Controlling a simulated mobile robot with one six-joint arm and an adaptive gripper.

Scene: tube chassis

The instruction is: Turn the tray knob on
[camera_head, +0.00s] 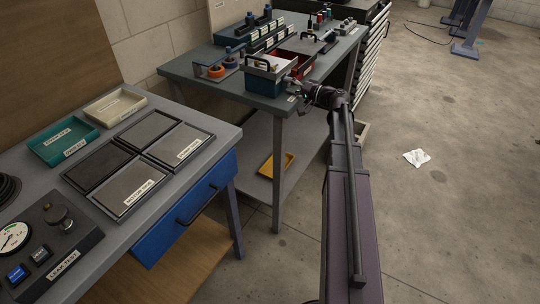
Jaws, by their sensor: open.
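My gripper (291,84) is at the far end of my arm, over the front right corner of the far workbench. It is open, but its fingers are small and dark here. It is close beside a teal box with a pale top and a black handle (264,85). I cannot tell whether it touches the box. Any knob on the box's side near my gripper is hidden or too small to make out. A dark round knob (56,213) stands on the leak test box (62,262) at the near left, far from my gripper.
The near bench holds a square four-panel tray (190,146), a green bin (63,140) and a cream bin (115,106). A red bin (297,64) and labelled racks crowd the far bench (192,77). A white crumpled paper (416,157) lies on the open floor at right.

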